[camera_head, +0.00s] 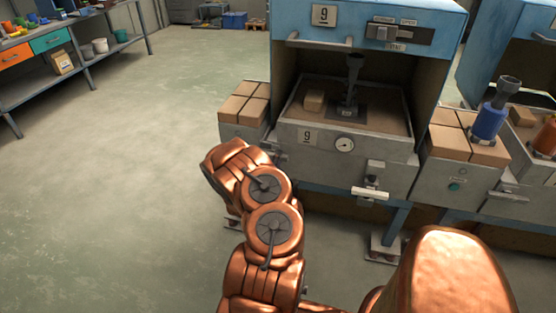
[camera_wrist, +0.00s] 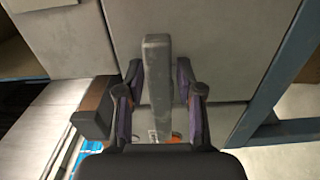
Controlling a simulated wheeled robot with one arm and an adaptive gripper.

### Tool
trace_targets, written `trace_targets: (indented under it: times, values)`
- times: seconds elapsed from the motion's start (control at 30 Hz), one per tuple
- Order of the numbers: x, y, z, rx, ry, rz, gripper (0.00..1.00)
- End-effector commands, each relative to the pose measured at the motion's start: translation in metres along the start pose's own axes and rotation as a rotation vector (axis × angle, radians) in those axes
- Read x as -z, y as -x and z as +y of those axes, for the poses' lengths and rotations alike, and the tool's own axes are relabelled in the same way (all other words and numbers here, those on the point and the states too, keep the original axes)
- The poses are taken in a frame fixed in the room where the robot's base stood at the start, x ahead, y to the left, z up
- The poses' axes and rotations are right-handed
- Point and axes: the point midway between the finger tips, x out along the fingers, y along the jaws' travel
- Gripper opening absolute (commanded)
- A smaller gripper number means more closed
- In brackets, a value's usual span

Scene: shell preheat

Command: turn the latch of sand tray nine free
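My gripper (camera_head: 276,154) is at the left end of the tray front, small and partly hidden by my arm. In the wrist view, my gripper (camera_wrist: 160,68) has a finger on each side of a grey bar (camera_wrist: 158,60), which looks like the latch handle. The fingers look spread, with narrow gaps beside the bar. How the bar joins the tray is hidden.
A white-handled fitting (camera_head: 370,192) is on the right of the tray front. Boxes of brown blocks flank the machine, left (camera_head: 245,104) and right (camera_head: 463,145). A blue leg (camera_head: 396,228) stands below. The floor to the left (camera_head: 120,180) is clear.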

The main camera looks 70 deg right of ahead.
Motion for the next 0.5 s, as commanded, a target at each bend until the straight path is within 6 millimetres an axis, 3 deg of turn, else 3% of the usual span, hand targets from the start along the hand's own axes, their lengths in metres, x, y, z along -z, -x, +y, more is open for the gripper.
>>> trace_targets:
  times: [0.1,0.5]
  values:
    - [0.0001,0.0001,0.0000,0.000,0.001,0.000,0.50]
    - [0.0014,0.0053,-0.0009,0.002,0.004,0.003,0.50]
